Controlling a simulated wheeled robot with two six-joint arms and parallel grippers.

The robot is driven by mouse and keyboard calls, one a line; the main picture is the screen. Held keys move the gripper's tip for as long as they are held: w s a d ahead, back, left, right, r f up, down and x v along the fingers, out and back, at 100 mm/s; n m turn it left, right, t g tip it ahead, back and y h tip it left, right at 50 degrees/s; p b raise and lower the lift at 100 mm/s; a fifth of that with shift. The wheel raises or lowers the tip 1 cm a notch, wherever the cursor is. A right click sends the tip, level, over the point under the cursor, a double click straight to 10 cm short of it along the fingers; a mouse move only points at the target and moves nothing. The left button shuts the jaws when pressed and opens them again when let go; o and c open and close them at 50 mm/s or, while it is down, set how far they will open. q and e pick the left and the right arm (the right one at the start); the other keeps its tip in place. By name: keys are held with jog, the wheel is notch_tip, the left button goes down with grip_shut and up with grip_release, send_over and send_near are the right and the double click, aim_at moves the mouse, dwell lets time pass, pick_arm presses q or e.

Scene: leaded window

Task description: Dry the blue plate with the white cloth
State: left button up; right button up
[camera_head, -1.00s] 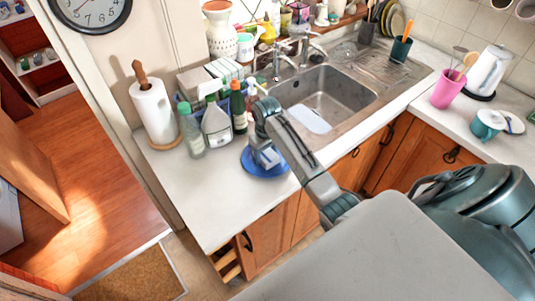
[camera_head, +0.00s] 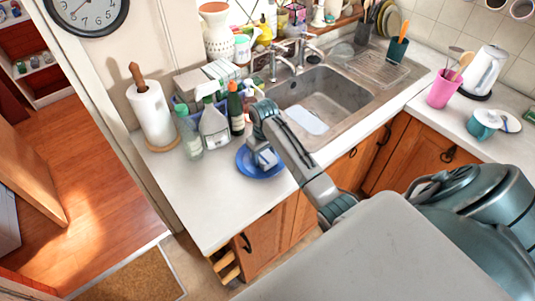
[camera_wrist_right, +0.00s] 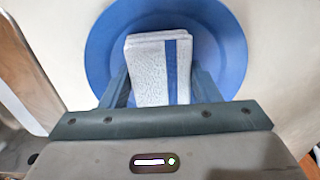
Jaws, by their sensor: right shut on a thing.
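The blue plate (camera_head: 247,166) lies on the white counter left of the sink. It also fills much of the right wrist view (camera_wrist_right: 222,50). The white cloth (camera_head: 267,159) is folded and has a blue stripe; in the right wrist view the cloth (camera_wrist_right: 152,70) is over the middle of the plate. My right gripper (camera_wrist_right: 160,88) is shut on the cloth, with one finger on each side. In the head view my right gripper (camera_head: 262,146) is above the plate. Whether the cloth touches the plate is hard to tell. My left gripper is not in view.
The sink (camera_head: 325,92) is to the right. The counter's front left (camera_head: 208,205) is clear.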

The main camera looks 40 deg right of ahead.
jog(key=shift+w+a, duration=0.25)
jog(key=shift+a, duration=0.05)
jog(key=shift+s+d, duration=0.75)
jog(key=shift+d, duration=0.15)
jog(key=shift+w+a, duration=0.35)
jog(key=shift+a, duration=0.1)
jog(key=shift+r, duration=4.2)
jog(key=shift+w+d+f, duration=0.1)
